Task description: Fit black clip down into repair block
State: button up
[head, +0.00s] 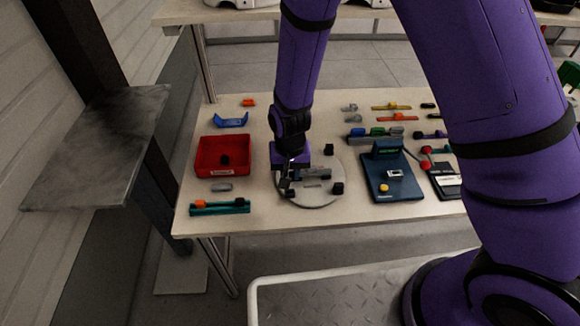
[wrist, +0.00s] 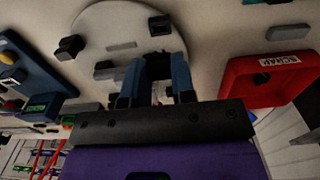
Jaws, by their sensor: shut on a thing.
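My gripper (head: 287,186) is low over a round pale grey plate (head: 322,198) on the table. In the wrist view its two blue fingers (wrist: 157,72) are shut on a dark piece, which appears to be the black clip (wrist: 158,64); the fingers partly hide it. A grey block (head: 316,173) lies on the plate just right of the gripper and likely is the repair block; part of it shows beside the fingers in the wrist view (wrist: 105,74). I cannot tell whether the held clip touches it.
Two black blocks (head: 329,149) (head: 338,188) stand on the plate. A red scrap bin (head: 205,156) with a black piece inside is to the left. A blue fixture (head: 378,178) stands to the right. A teal rail (head: 221,208) lies near the front edge.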

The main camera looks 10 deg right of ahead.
aim_at(290, 174)
jog(key=shift+f, duration=1.85)
jog(key=shift+f, duration=1.1)
jog(key=o, duration=1)
notch_tip(290, 174, up, 11)
jog(key=shift+f, duration=0.15)
dwell(0.4)
